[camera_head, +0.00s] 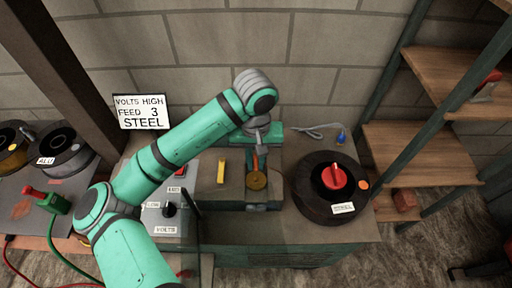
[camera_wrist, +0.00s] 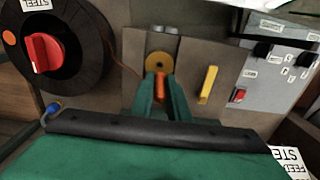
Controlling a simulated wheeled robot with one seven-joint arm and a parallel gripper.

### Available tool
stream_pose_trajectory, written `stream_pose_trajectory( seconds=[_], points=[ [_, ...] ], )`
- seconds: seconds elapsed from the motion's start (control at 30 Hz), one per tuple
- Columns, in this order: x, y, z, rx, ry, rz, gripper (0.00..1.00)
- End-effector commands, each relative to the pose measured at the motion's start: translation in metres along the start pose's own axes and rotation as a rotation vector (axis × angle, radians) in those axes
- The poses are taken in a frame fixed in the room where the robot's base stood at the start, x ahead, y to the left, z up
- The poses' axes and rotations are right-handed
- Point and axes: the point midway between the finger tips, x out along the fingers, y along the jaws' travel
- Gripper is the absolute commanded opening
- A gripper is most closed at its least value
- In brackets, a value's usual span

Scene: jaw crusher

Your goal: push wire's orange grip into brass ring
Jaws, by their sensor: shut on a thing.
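The brass ring (camera_head: 257,181) is a round disc at the front of the bench, below my gripper in the head view. It shows just beyond the fingertips in the wrist view (camera_wrist: 158,62). My gripper (camera_wrist: 160,86) is shut on the wire's orange grip (camera_wrist: 160,84), which is upright between the fingers. In the head view, my gripper (camera_head: 260,156) is behind the brass ring. The wire (camera_wrist: 122,62) runs from the spool side toward the grip. I cannot tell whether the grip touches the ring.
A black spool with a red knob (camera_head: 333,178), labelled steel, stands on the right. A yellow bar (camera_head: 221,171) stands left of the ring. A control box (camera_head: 165,212) is further left. A sign (camera_head: 140,111) reads "volts high, feed 3, steel". Shelves (camera_head: 425,150) stand at right.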

Motion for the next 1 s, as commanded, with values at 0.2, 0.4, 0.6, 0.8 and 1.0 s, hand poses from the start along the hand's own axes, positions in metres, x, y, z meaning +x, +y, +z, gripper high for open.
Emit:
stream_pose_trajectory(
  seconds=[0.2,0.4,0.6,0.8,1.0],
  points=[
    [0.007,0.001,0.001,0.002,0.002,0.000,0.00],
    [0.007,0.002,0.001,0.003,0.001,0.000,0.00],
    [0.013,0.002,0.001,0.003,0.000,0.000,0.00],
    [0.029,0.002,0.001,0.003,0.000,0.000,0.00],
    [0.045,0.001,0.001,0.001,0.000,0.000,0.00]
  ],
)
